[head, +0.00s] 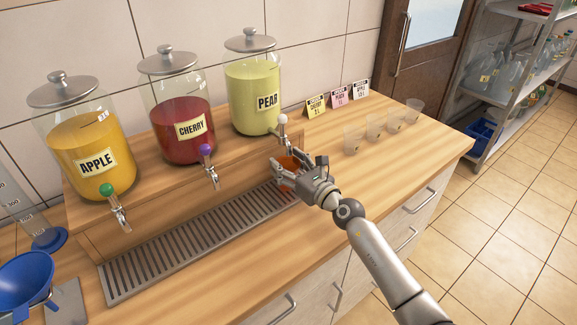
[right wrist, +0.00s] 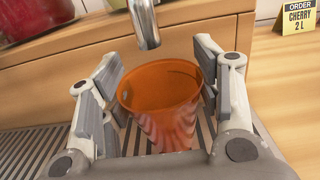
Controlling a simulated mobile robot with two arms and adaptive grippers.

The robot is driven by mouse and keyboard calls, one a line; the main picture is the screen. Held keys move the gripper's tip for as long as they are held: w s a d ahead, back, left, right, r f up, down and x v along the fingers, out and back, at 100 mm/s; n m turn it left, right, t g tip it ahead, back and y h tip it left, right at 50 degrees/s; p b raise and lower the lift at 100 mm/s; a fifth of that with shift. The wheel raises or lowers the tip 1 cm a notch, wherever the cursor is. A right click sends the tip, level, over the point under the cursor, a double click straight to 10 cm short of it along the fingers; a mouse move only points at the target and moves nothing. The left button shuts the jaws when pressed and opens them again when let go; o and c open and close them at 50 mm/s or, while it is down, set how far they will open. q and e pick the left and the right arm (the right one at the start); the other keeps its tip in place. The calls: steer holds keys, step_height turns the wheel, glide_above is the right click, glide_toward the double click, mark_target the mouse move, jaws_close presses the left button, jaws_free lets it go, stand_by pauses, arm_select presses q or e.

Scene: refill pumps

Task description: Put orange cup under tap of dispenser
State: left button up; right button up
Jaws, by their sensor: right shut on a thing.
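The orange cup (head: 290,163) is upright at the right end of the drip grate (head: 150,271), below the pear dispenser (head: 253,88) and its white-knobbed tap (head: 283,127). My right gripper (head: 283,172) is shut on the cup and partly hides it in the head view. In the right wrist view the empty-looking orange cup (right wrist: 163,108) is between the two fingers of the right gripper (right wrist: 158,82). The metal tap spout (right wrist: 146,25) shows at the cup's far rim. I cannot tell whether the cup's base touches the grate. My left gripper is not in view.
The cherry dispenser (head: 182,116) and apple dispenser (head: 88,147) stand to the left on the wooden step. Several clear cups (head: 375,128) stand at the right, near order cards (head: 316,106). A blue funnel (head: 25,280) is at the lower left. The front right counter is clear.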

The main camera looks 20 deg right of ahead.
steer(key=shift+s+d, duration=0.1)
steer(key=shift+d, duration=0.05)
steer(key=shift+f, duration=0.25)
steer(key=o, duration=0.7)
steer(key=shift+r, duration=0.1)
steer(key=shift+r, duration=0.25)
steer(key=shift+s+f, duration=0.15)
steer(key=shift+s, duration=0.1)
steer(key=v, duration=1.1)
steer(key=shift+s+d, duration=0.15)
steer(key=shift+s, duration=0.1)
